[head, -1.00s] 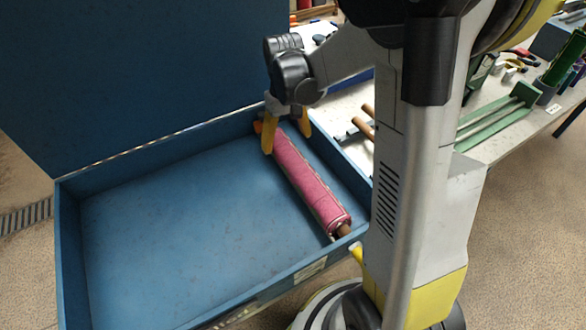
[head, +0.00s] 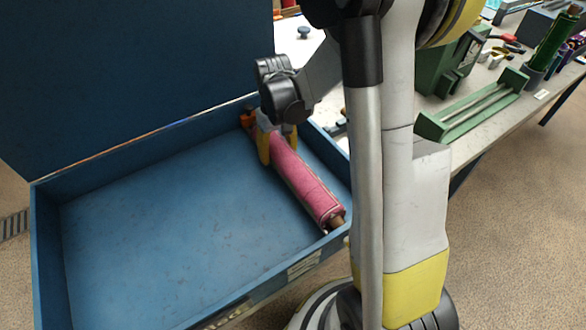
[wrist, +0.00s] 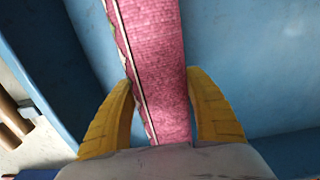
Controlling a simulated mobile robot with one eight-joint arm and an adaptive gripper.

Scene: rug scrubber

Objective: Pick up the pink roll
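The pink roll (head: 301,179) lies lengthwise along the right side of the blue tray (head: 180,230), with a brown core end (head: 336,222) at its near end. My gripper (head: 276,150) is low over the far part of the roll, one yellow finger on each side. The roll still lies in the tray. The far finger is partly hidden in the head view.
The tray's raised blue lid (head: 130,70) stands behind it. A grey workbench (head: 492,145) on the right holds a green frame (head: 475,115), a green machine (head: 450,65) and tools. The tray's left and middle floor is clear.

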